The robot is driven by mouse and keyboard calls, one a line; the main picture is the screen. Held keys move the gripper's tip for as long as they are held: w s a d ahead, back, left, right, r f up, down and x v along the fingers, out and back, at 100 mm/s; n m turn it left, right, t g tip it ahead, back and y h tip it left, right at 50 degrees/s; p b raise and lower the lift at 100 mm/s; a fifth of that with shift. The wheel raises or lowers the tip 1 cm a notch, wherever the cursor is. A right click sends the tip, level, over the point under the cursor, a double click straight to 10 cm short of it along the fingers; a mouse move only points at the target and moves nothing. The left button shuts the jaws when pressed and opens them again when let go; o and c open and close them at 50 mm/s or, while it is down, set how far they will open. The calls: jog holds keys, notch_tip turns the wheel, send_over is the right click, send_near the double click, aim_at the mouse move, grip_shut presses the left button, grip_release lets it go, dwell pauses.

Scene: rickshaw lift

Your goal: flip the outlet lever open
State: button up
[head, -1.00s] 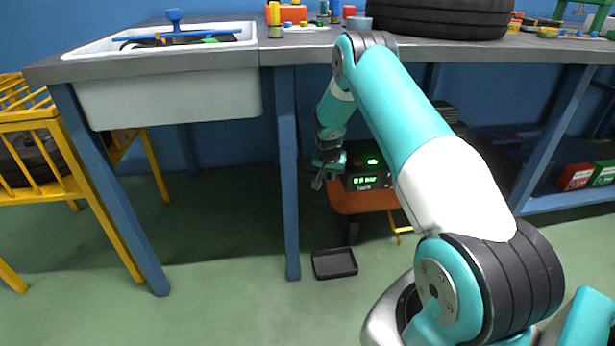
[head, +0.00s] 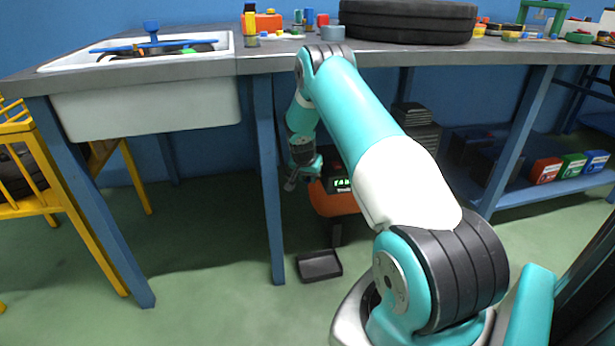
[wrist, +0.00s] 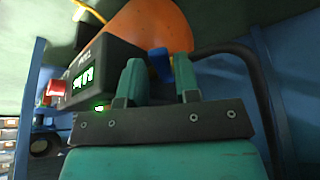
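The compressor stands under the workbench. Its orange tank (head: 335,203) shows in the head view, partly behind my arm, and in the wrist view the tank (wrist: 160,28) fills the top. A short blue lever (wrist: 159,64), seemingly the outlet lever, shows between my fingertips in the wrist view. My gripper (wrist: 159,70) is open, one teal finger on each side of it; contact cannot be told. In the head view my gripper (head: 291,184) is left of the compressor, and the lever is hidden.
A blue table leg (head: 266,180) stands just left of my gripper. A black tray (head: 320,265) lies on the floor in front. The workbench top (head: 250,64) is above my wrist. A dark curved tube (wrist: 252,72) passes right of the fingers.

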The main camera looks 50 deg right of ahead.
jog(key=p+v, duration=0.3)
jog(key=v, duration=0.9)
jog(key=shift+p, duration=0.35)
jog(key=shift+d, duration=0.1)
jog(key=c, duration=0.3)
jog(key=s+d+f+t, duration=0.1)
jog(key=s, duration=0.1)
jog(key=s+d+f+n+t+y+p, duration=0.1)
jog(key=s+t, duration=0.1)
jog(key=s+d+f+t+y+p, duration=0.1)
jog(key=s+f, duration=0.1)
jog(key=shift+s+d, duration=0.1)
jog(key=shift+d, duration=0.2)
grip_shut()
jog(key=w+d+f+t+b, duration=0.1)
jog(key=w+f+b, duration=0.2)
jog(key=w+f, duration=0.2)
notch_tip(320, 180, down, 3)
jog(key=shift+d+r, duration=0.1)
jog(key=shift+d, duration=0.25)
